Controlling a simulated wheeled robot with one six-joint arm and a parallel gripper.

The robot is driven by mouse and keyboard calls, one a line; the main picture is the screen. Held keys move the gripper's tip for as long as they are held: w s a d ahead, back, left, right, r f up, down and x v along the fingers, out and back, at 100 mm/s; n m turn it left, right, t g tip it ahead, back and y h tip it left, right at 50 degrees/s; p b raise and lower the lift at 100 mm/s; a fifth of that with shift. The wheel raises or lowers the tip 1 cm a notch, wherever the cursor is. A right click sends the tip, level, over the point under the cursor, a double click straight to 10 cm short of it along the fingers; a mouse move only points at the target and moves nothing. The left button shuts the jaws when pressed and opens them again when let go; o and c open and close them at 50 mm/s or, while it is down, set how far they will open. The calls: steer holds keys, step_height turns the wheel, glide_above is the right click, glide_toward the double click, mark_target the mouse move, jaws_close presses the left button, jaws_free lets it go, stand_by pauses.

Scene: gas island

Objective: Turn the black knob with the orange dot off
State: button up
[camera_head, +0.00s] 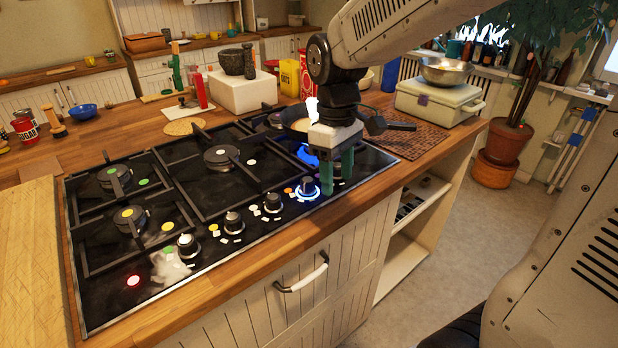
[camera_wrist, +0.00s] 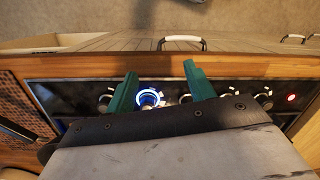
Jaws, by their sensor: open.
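A black knob (camera_head: 308,189) with a glowing blue-white ring sits on the front strip of the black gas hob (camera_head: 130,262). A small orange dot (camera_head: 288,190) lies just left of it. My gripper (camera_head: 343,180), with green fingers, points down at the hob's front right, just right of the lit knob. In the wrist view the open fingers (camera_wrist: 158,76) hold nothing. The lit knob (camera_wrist: 149,97) shows between them, closer to the left finger. I cannot tell whether a finger touches it. The wrist view shows no dot clearly.
Other knobs (camera_head: 233,222) (camera_wrist: 185,98) stand in the same row. A frying pan (camera_head: 300,124) sits on the right rear burner beside my gripper, with a blue glow (camera_head: 308,155) near it. A red light (camera_head: 133,281) shows at the hob's left front.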

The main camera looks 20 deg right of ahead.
mark_target(308, 178)
steer(key=w+n, duration=0.3)
steer(key=w, duration=0.1)
steer(key=w+n, duration=0.2)
steer(key=w, duration=0.2)
steer(key=w+a+f+n+t, duration=0.1)
steer(key=w+n, duration=0.2)
steer(key=w, duration=0.1)
steer(key=shift+w+f+n, duration=0.1)
steer(key=shift+n, duration=0.2)
steer(key=shift+a+n, duration=0.1)
steer(key=shift+n, duration=0.3)
steer(key=shift+f+n, duration=0.3)
steer(key=shift+f, duration=0.25)
step_height(308, 178, down, 7)
steer(key=shift+r, duration=0.1)
steer(key=c, duration=1)
